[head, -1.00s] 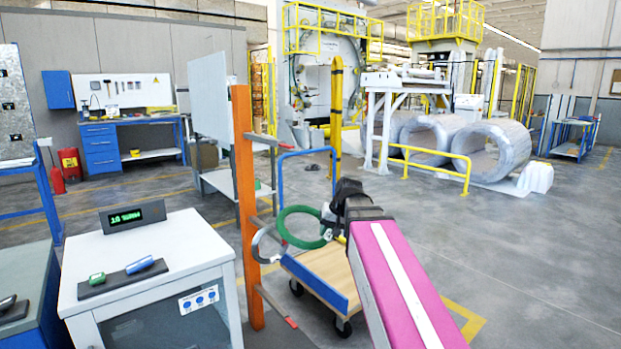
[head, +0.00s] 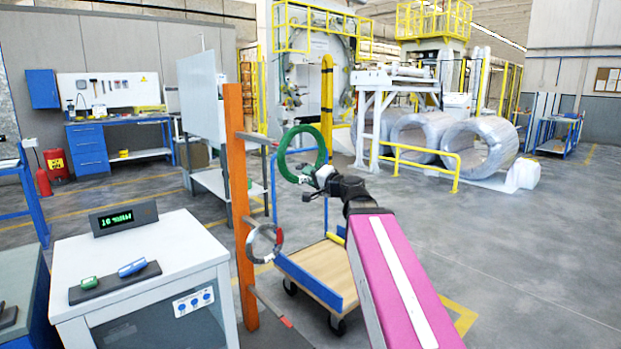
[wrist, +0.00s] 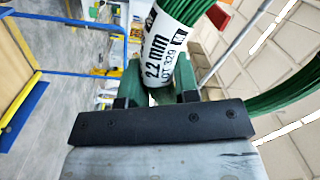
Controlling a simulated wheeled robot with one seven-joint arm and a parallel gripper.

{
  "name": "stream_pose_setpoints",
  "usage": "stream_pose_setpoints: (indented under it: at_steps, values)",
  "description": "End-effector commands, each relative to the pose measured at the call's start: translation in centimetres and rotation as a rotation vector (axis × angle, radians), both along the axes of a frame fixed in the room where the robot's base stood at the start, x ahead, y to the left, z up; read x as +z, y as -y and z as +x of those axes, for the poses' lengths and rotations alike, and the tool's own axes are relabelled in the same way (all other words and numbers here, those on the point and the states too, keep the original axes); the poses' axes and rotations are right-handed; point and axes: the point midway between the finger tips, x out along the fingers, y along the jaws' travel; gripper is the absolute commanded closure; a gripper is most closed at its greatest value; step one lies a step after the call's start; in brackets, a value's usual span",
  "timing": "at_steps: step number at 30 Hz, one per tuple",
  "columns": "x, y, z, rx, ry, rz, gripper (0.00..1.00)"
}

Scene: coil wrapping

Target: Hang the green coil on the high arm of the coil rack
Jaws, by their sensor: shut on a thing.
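The green coil (head: 322,143) is held up, roughly upright, at the height of the high arm (head: 257,138) of the coil rack's orange post (head: 238,200). It appears just right of that arm's end; the depth between them I cannot tell. My gripper (head: 316,178) is shut on the coil's lower part. In the wrist view the green coil (wrist: 192,14) passes between the green fingers of my gripper (wrist: 158,88), with a white "2.2 mm" label (wrist: 166,48) at the grip. A grey coil (head: 279,240) hangs lower on the rack.
A lower rack arm (head: 270,306) with a red tip juts out below the grey coil. A blue-handled trolley (head: 322,275) stands behind the rack. A white cabinet (head: 150,250) is at the left. Open floor (head: 520,240) lies to the right.

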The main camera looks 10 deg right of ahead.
Motion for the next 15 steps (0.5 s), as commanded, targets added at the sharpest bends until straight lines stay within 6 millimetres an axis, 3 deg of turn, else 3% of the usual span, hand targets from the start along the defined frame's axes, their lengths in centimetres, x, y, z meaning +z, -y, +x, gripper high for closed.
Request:
stream_pose_setpoints:
  at_steps: [15]
  values:
    - [0.1,-1.7,2.6,0.002,0.0,0.001,1.0]
